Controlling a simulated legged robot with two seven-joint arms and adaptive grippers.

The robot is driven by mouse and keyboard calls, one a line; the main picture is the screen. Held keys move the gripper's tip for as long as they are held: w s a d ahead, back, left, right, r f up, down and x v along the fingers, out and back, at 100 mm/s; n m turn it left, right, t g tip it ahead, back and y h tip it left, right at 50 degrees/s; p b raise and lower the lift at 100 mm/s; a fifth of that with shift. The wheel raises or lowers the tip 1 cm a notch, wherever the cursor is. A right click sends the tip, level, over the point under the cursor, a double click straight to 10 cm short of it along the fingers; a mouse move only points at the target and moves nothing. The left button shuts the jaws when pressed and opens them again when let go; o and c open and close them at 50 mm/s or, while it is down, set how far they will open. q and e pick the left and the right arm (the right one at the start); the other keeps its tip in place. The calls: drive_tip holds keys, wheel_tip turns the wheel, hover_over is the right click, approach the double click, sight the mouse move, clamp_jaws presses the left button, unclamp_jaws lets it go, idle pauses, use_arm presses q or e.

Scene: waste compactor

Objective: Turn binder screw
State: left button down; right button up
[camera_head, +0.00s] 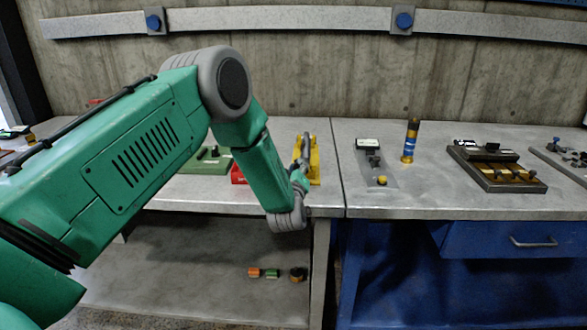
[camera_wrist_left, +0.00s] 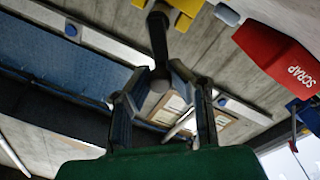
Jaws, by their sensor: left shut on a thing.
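A yellow binder block (camera_head: 315,160) stands on the grey bench, just left of the seam between the two benches. A dark grey binder screw (camera_wrist_left: 157,35) runs from a yellow part (camera_wrist_left: 180,12) in the left wrist view down between my fingertips. My left gripper (camera_wrist_left: 162,76) is shut on the end of this screw. In the head view my left gripper (camera_head: 302,172) is at the near side of the yellow block, partly hidden by my forearm. My right gripper is not in view.
A red block marked SCRAP (camera_wrist_left: 285,60) sits beside the yellow part; my forearm partly hides it (camera_head: 238,174) in the head view. To the right are a grey plate fixture (camera_head: 376,177), a blue-gold cylinder (camera_head: 411,140) and a dark tray (camera_head: 497,170). Small coloured pieces (camera_head: 272,273) lie on the lower shelf.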

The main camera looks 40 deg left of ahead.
use_arm(q)
drive_tip(key=m, duration=0.1)
drive_tip(key=d+m, duration=0.1)
drive_tip(key=m, duration=0.2)
drive_tip(key=shift+w+d+r+m+h+p, duration=0.1)
drive_tip(key=shift+w+d+m+h+p, duration=0.2)
drive_tip(key=shift+w+d+p, duration=0.1)
drive_tip(key=shift+d+m, duration=0.15)
drive_tip(key=shift+m, duration=0.35)
drive_tip(key=shift+f, duration=0.2)
drive_tip(key=c, duration=1.6)
unclamp_jaws()
drive_tip(key=shift+c, duration=0.2)
drive_tip(key=shift+o, duration=1.1)
drive_tip(key=shift+w, duration=0.15)
drive_tip(key=shift+r, duration=0.15)
